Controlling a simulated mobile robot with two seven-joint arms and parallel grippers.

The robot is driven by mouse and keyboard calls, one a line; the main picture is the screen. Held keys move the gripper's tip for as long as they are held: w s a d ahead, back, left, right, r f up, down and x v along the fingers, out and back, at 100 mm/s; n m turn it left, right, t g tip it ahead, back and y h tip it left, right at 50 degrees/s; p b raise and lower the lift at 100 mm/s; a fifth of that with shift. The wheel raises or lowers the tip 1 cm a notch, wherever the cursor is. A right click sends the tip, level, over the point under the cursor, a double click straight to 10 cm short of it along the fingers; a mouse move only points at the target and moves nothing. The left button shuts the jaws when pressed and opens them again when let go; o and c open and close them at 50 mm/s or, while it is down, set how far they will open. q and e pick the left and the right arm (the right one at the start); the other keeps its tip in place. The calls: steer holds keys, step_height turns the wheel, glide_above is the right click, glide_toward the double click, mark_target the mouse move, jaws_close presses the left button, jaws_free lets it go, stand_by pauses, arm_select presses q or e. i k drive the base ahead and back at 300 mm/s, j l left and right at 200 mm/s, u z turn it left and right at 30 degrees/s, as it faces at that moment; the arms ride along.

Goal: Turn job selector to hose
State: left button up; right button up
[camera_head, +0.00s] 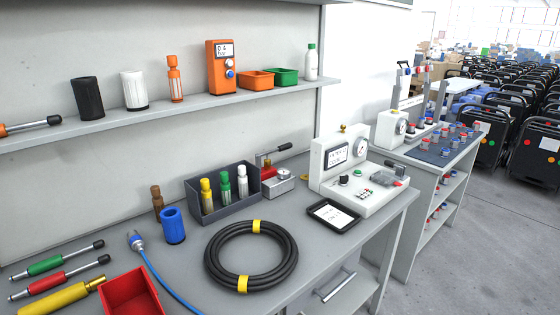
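A white test unit (323,176) stands at the right end of the grey bench. It has a screen (336,153), a round gauge (361,146) and a sloped front panel. A small black knob (344,180) on that panel looks like the job selector; its labels and pointer direction are too small to read. A green button (358,172) is beside the knob. A coiled black hose (225,284) with yellow bands lies flat on the bench, left of and in front of the unit. Neither of my grippers is in view.
A black-framed tablet (333,215) lies in front of the unit. A dark bin with several bottles (227,207), a blue cup (173,227) and a red tray (130,293) are on the bench. A shelf (205,103) runs above.

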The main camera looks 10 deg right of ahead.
mark_target(343, 178)
steer(key=i+l, duration=0.1)
steer(key=l, duration=0.3)
steer(key=l+z, duration=0.15)
steer(key=l, duration=0.3)
steer(key=i+l, duration=0.2)
steer(key=l, duration=0.2)
steer(key=i+l+z, duration=0.15)
steer(key=l, duration=0.65)
steer(key=i+z, duration=0.05)
